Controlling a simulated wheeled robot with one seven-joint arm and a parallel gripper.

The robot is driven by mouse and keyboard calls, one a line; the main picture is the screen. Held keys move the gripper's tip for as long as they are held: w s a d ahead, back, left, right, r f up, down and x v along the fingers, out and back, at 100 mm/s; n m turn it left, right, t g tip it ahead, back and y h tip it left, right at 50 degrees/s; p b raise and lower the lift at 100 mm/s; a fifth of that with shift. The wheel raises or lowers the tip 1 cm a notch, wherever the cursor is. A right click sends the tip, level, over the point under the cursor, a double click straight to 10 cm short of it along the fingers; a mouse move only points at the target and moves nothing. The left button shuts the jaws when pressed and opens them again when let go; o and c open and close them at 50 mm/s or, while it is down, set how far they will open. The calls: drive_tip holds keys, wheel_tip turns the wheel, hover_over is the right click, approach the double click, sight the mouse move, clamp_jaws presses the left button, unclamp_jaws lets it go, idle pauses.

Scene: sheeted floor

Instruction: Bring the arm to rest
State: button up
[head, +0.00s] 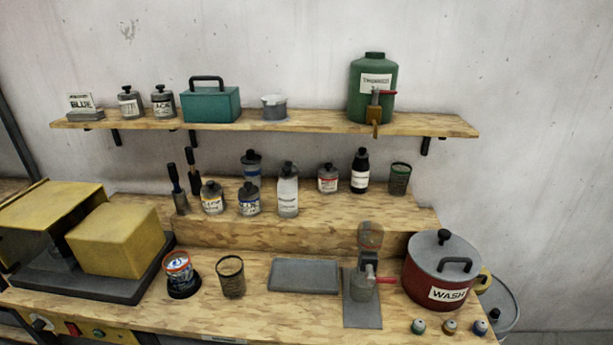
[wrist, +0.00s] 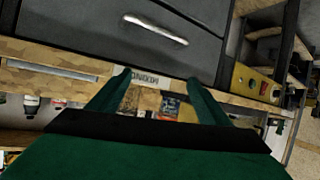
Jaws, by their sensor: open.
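My gripper (wrist: 157,80) shows in the wrist view as two dark green fingers spread wide apart, with nothing between them. It is open and empty. Beyond the fingertips are a grey drawer front (wrist: 130,35) with a silver handle and a wooden edge. The arm and gripper are not in the head view.
A wooden bench (head: 250,318) holds a yellow box (head: 118,240), a tray (head: 304,275) and a red WASH pot (head: 438,270). Bottles stand on a raised step. A wall shelf (head: 320,122) carries a green canister (head: 372,90) and a teal box (head: 210,105).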

drive_tip(key=s+d+f+m+t, duration=0.1)
drive_tip(key=s+d+f, duration=0.2)
drive_tip(key=s+d, duration=0.35)
drive_tip(key=s+d+f, duration=0.4)
drive_tip(key=s+d, duration=0.1)
drive_tip(key=d, duration=0.2)
drive_tip(key=s+d+r+m+t+h, duration=0.1)
drive_tip(key=s+d, duration=0.3)
drive_tip(key=s, duration=0.4)
drive_tip(key=s+d+r+m+h, duration=0.2)
drive_tip(key=s+d+r, duration=0.1)
drive_tip(key=s, duration=0.5)
drive_tip(key=shift+d+r+t+h, duration=0.25)
drive_tip(key=shift+d+t+h, duration=0.05)
drive_tip(key=shift+d+t, duration=0.15)
